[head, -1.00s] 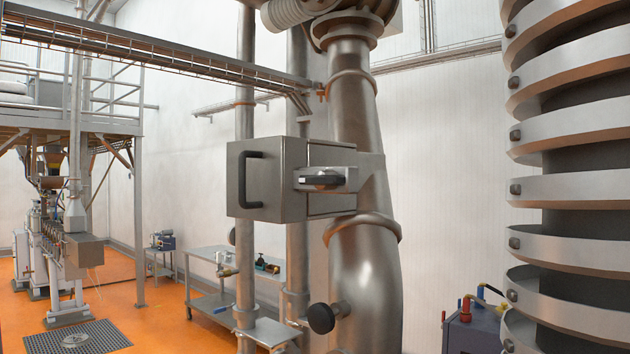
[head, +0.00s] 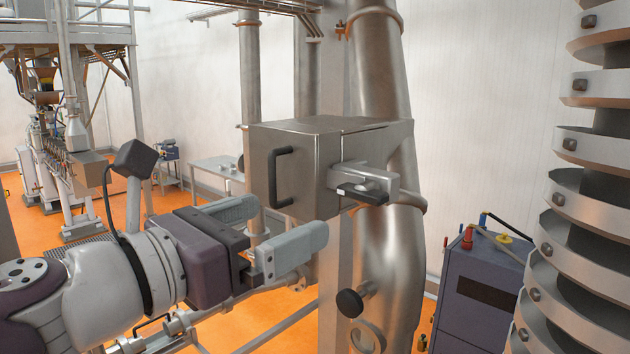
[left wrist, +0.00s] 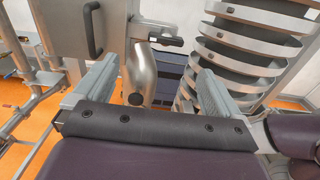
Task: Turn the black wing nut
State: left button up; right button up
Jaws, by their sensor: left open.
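In the left wrist view the wing nut (left wrist: 166,41) shows near the top, right of the box (left wrist: 105,30). My left gripper (head: 287,222) is open and empty, with its two pale grey fingers apart. It is below and left of the wing nut in the head view and not touching it. In the left wrist view the fingers (left wrist: 157,70) spread to either side below the wing nut. My right gripper is not in view.
A black handle (head: 280,178) is on the box's left face. A thick steel pipe (head: 385,270) runs behind and below the box, with a black round knob (head: 350,302). A ringed column (head: 580,235) stands at the right, beside a blue-grey unit (head: 483,290).

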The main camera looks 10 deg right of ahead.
pick_arm(q)
jog(key=p, duration=0.1)
send_near(357, 196)
jog(key=x, duration=0.2)
jog(key=p+x, duration=0.1)
jog(key=x, duration=0.2)
jog(key=p+x, duration=0.1)
jog(key=x, duration=0.1)
jog(key=shift+w, duration=0.5)
jog(key=shift+x, duration=0.95)
jog(key=shift+s+d, duration=0.4)
jog(key=shift+d, duration=0.15)
jog(key=shift+a, duration=0.25)
jog(key=shift+c, duration=0.6)
jog(key=shift+w+a, duration=0.1)
jog(key=shift+w, duration=0.05)
jog(key=c, duration=0.9)
jog(key=shift+c, duration=0.2)
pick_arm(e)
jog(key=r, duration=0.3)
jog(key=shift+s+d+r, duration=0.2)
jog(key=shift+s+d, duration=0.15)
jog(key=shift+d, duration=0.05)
